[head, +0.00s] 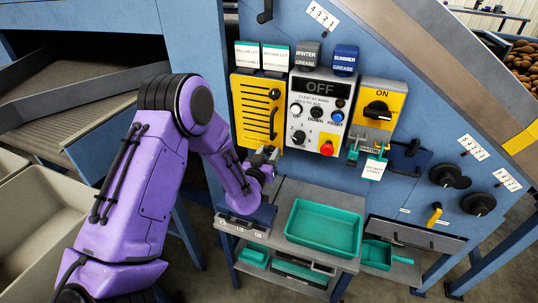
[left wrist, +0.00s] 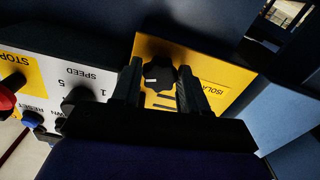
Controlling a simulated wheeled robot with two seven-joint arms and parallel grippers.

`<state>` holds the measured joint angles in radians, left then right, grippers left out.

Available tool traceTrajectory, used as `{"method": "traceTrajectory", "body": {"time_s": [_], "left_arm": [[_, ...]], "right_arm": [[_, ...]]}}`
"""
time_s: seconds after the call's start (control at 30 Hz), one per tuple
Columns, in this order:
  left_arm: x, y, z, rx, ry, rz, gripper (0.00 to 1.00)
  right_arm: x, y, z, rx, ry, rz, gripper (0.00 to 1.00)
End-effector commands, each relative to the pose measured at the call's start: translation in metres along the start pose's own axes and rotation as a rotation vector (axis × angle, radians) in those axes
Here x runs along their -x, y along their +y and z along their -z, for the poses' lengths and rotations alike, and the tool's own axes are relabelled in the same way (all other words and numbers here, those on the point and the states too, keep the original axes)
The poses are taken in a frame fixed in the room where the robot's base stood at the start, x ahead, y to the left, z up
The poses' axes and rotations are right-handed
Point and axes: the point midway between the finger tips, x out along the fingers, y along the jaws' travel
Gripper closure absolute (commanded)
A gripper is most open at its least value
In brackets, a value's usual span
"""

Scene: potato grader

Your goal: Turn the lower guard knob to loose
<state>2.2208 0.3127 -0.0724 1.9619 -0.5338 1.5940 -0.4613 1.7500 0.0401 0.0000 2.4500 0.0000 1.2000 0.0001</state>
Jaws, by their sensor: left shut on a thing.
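The yellow guard panel (head: 246,92), with dark slots and a black handle, is on the blue machine face in the head view. My left gripper (head: 264,157) is at its lower edge, and my purple arm comes in from the left. In the left wrist view the lower guard knob (left wrist: 159,72) is black and lobed, with a small white mark, on the yellow guard. It sits between the two fingers of my left gripper (left wrist: 159,88), which is shut on it. The knob is hidden in the head view. My right gripper is not in view.
The control box (head: 321,105) reads OFF and has a red stop button (head: 327,148), close right of the gripper. A yellow ON switch panel (head: 381,107) is further right. Below are a grey bench (head: 290,190) and a green tray (head: 324,228).

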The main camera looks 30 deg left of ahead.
Motion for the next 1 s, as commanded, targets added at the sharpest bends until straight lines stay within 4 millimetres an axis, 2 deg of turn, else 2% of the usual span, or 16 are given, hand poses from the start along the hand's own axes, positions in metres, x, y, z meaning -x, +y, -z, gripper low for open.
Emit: {"method": "traceTrajectory", "body": {"time_s": [1.0], "left_arm": [[0.000, -0.001, -0.001, 0.949, 0.000, 0.002, 0.87]], "right_arm": [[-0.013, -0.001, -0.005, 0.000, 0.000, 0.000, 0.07]]}}
